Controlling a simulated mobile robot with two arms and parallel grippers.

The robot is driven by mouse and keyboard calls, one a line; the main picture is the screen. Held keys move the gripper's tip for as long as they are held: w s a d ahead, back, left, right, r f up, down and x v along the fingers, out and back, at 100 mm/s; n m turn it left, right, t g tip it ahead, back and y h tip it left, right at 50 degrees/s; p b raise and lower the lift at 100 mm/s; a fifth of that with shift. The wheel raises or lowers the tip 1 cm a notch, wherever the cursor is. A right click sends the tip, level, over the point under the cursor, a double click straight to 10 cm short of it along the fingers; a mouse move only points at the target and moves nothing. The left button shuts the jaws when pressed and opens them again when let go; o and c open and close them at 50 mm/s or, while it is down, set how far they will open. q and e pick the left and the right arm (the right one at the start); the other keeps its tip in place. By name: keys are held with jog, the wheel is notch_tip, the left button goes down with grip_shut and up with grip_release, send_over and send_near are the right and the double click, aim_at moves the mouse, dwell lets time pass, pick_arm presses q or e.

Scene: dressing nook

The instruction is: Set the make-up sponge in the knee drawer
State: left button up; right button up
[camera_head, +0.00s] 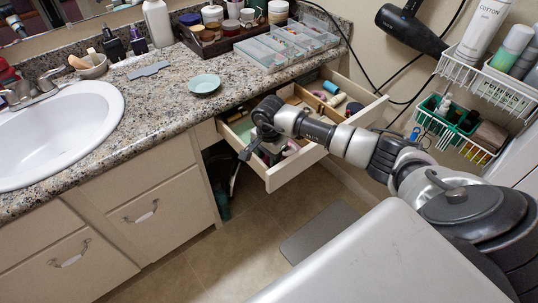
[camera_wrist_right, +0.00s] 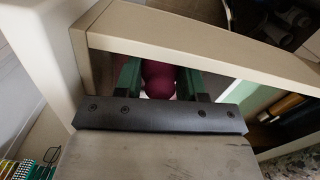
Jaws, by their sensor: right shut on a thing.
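The knee drawer (camera_head: 290,172) stands pulled open under the counter, with several small things inside. My right gripper (camera_head: 254,148) is low over the left part of the drawer, close to its front wall. In the right wrist view, my right gripper (camera_wrist_right: 158,88) is shut on a dark pink, rounded make-up sponge (camera_wrist_right: 158,76) between its two fingers. The drawer's pale wall (camera_wrist_right: 200,42) crosses just beyond the fingers there. The sponge's lower end is hidden, so I cannot tell if it touches the drawer bottom. My left gripper is not in view.
The granite counter (camera_head: 165,105) holds a sink (camera_head: 60,130), a pale blue dish (camera_head: 204,83), a clear organizer (camera_head: 268,52) and bottles. Wire baskets (camera_head: 478,80) and a hair dryer (camera_head: 410,30) are on the right wall. A grey mat (camera_head: 318,230) lies on the floor.

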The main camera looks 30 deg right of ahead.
jog(key=o, duration=0.9)
jog(key=shift+o, duration=0.2)
notch_tip(320, 180, up, 11)
jog(key=shift+f+p, duration=0.1)
jog(key=shift+p, duration=0.3)
jog(key=shift+r, duration=0.4)
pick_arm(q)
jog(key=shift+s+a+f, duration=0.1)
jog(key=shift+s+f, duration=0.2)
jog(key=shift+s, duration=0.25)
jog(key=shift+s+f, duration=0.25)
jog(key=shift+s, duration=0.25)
pick_arm(e)
jog(key=shift+r, duration=0.3)
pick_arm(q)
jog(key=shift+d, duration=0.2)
